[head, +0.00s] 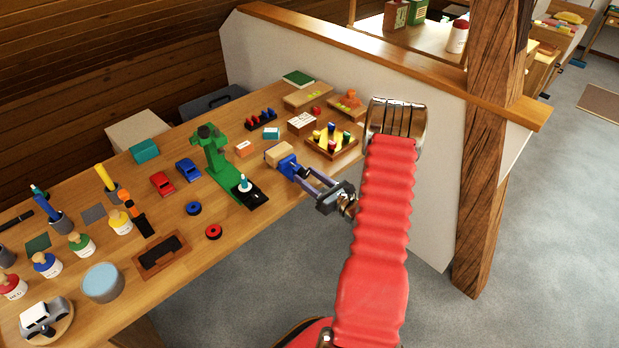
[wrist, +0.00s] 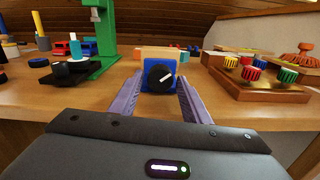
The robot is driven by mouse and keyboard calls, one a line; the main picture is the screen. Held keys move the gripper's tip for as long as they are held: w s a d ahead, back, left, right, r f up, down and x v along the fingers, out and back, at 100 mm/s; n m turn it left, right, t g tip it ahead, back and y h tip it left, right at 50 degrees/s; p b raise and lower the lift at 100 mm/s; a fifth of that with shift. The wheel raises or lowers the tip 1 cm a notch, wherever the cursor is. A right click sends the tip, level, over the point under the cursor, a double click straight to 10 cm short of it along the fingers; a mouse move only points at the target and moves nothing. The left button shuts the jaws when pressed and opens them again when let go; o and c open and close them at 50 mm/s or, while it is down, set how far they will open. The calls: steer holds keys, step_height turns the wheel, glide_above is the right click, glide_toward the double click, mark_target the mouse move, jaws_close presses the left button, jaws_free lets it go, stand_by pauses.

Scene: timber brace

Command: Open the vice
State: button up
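The vice is blue; it stands at the bench's front edge in the head view (head: 285,157). The wrist view shows it from the front (wrist: 160,61), with a black round knob (wrist: 161,74) bearing a white pointer line tilted up to the right. A pale wooden block (head: 278,152) sits at the top of the vice; whether the jaws grip it I cannot tell. My gripper (wrist: 160,84) is open, its two purple fingers on either side of the knob. I cannot tell whether they touch it. In the head view my gripper (head: 302,172) reaches the vice from the front right.
A green stand (head: 214,158) rises left of the vice. A wooden tray with coloured knobs (head: 332,142) stands close on the right. Blue and red rings (head: 213,232), toy cars and stamps fill the bench's left. The floor before the bench is clear.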

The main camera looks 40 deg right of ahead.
steer(key=c, duration=0.8)
steer(key=shift+c, duration=0.2)
steer(key=shift+n, duration=1.6)
steer(key=o, duration=1.1)
steer(key=shift+c, duration=0.2)
steer(key=shift+s, duration=0.1)
